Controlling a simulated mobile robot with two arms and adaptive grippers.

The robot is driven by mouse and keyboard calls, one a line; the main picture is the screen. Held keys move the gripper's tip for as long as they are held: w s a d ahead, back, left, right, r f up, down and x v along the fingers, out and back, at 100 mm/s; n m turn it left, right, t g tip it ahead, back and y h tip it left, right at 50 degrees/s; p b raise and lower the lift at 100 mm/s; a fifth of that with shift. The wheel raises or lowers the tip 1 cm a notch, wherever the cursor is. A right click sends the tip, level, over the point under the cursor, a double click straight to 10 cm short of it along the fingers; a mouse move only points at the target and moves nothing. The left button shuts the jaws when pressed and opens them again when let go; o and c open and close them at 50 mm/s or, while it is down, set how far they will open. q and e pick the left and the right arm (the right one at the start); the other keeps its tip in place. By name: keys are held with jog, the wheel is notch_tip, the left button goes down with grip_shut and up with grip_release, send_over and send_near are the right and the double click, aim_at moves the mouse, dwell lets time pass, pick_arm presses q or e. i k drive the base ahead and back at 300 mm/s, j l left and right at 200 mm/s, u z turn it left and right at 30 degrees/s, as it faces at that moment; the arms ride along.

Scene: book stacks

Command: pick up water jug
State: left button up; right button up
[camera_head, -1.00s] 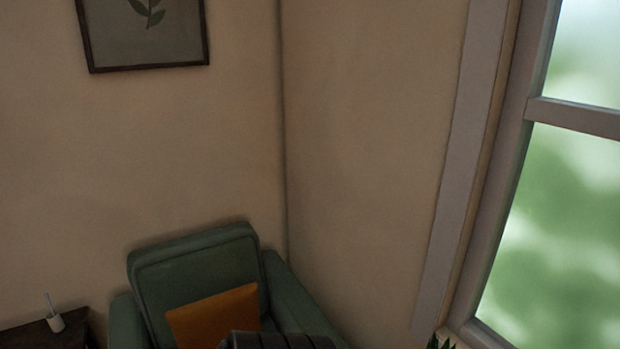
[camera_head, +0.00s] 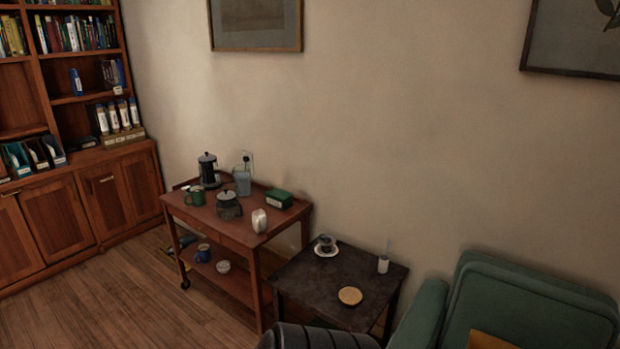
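A clear, bluish jug (camera_head: 242,183), which looks like the water jug, stands upright at the back of the wooden cart's top shelf (camera_head: 222,226). A dark French press (camera_head: 208,170) stands left of it and a green box (camera_head: 279,199) right of it. A dark teapot (camera_head: 228,206) stands in front of it, and a green mug (camera_head: 196,196) is to the front left. Neither of my grippers is in view.
A dark side table (camera_head: 325,284) with a cup and saucer (camera_head: 326,246) and a round tan item (camera_head: 350,296) stands right of the cart. A green armchair (camera_head: 540,305) is at the right and a bookcase (camera_head: 85,190) at the left. Wooden floor (camera_head: 115,295) in front of the cart is clear.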

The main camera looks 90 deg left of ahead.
aim_at(242, 176)
jog(key=u, duration=3.25)
jog(key=i+j+z, duration=0.1)
jog(key=z, duration=0.7)
jog(key=i+j+z, duration=0.3)
jog(key=j, duration=0.35)
jog(key=i+j+z, duration=0.1)
jog(key=i+j, duration=0.15)
jog(key=i+j+z, duration=0.15)
jog(key=j, duration=0.3)
jog(key=i+j+z, duration=0.15)
jog(key=j, duration=0.25)
jog(key=j+z, duration=0.15)
jog(key=j, duration=0.25)
jog(key=i, duration=0.05)
